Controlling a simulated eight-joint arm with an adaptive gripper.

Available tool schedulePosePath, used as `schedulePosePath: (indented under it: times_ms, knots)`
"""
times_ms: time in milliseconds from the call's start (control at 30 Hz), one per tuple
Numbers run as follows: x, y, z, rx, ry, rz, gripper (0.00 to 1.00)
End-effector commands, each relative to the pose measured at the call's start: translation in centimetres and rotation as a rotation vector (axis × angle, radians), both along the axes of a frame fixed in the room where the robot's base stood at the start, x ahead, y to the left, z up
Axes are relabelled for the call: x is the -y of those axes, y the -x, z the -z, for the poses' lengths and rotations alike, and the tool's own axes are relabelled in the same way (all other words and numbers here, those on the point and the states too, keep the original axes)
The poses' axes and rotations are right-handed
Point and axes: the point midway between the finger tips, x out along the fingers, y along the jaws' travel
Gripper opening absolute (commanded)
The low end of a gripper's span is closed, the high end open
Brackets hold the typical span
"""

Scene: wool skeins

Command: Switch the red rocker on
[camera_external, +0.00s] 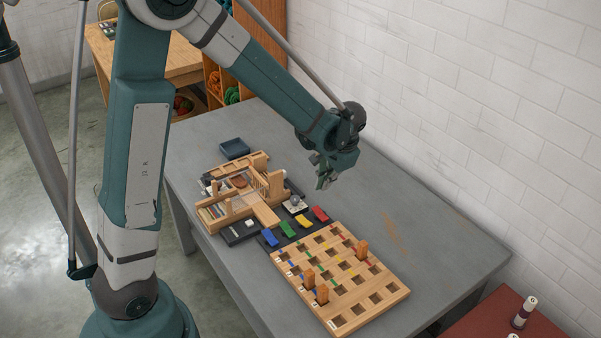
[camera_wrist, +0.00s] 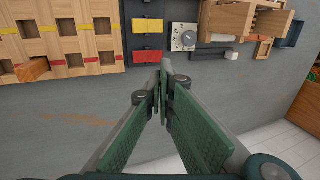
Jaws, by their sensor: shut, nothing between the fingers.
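The red rocker (camera_external: 320,214) is at the right end of a row of coloured rockers on a dark strip beside the wooden pocket board. In the wrist view the red rocker (camera_wrist: 147,56) lies just left of and ahead of my fingertips, nearest me in its row. I cannot tell which way it is tilted. My gripper (camera_external: 323,184) is above the table, apart from the rocker. In the wrist view my gripper (camera_wrist: 163,72) has its fingers together with nothing between them.
A yellow rocker (camera_wrist: 148,27) is beside the red one. A grey dial (camera_wrist: 187,37) on a pale plate stands to its right. The pocket board (camera_external: 372,297) holds several upright wooden blocks. A wooden loom-like assembly (camera_external: 265,214) is to the left. Bare grey table (camera_external: 430,235) lies toward the wall.

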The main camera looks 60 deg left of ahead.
Motion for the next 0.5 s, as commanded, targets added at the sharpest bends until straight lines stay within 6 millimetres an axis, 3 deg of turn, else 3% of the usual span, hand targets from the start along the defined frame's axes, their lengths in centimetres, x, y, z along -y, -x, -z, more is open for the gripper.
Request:
schedulePosePath:
  times_ms: [500]
  knots:
    - [-2.1, 0.0, 6.5, 0.0, 0.0, -0.001, 0.0]
